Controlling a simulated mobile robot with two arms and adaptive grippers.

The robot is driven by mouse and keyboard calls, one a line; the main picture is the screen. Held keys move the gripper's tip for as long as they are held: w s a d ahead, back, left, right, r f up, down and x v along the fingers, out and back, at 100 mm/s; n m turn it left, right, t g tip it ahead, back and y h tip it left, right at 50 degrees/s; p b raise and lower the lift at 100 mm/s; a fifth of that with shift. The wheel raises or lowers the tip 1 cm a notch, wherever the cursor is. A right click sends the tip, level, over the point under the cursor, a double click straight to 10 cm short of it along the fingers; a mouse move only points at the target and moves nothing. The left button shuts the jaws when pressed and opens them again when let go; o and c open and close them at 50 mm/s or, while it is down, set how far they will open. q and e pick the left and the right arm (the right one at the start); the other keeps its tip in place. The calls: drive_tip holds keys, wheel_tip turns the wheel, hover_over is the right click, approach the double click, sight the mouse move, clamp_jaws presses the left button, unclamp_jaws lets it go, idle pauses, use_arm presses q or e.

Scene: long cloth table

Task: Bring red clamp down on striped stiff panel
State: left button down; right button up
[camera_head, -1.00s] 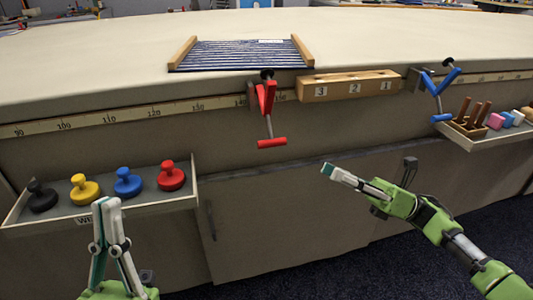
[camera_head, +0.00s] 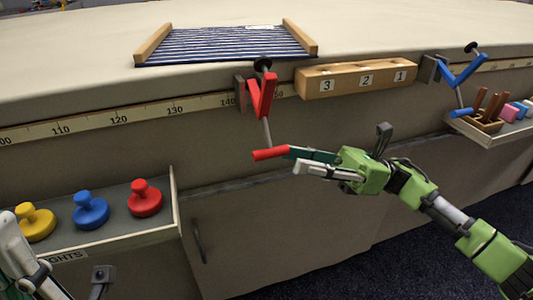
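The striped stiff panel (camera_head: 225,45), dark blue and white, lies flat on the cloth table between two wooden rails. The red clamp (camera_head: 254,97) sits at the table's front edge before the panel. Its black pad (camera_head: 262,64) stands up at the panel's front edge, and its red handle (camera_head: 269,154) hangs below on a grey rod. My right gripper (camera_head: 294,159) is at the right end of the handle, fingers slightly apart; contact is unclear. My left gripper (camera_head: 22,262) is cut off at the lower left, its fingertips not clearly shown.
A wooden block numbered 3, 2, 1 (camera_head: 340,82) is right of the red clamp. A blue clamp (camera_head: 459,78) stands farther right, above a tray with pegs (camera_head: 485,112). A left tray (camera_head: 130,240) holds yellow, blue and red weights. A ruler (camera_head: 90,121) runs along the edge.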

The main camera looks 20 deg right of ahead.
sight(278, 156)
drive_tip(key=x, duration=0.7)
drive_tip(key=shift+a, duration=0.1)
clamp_jaws()
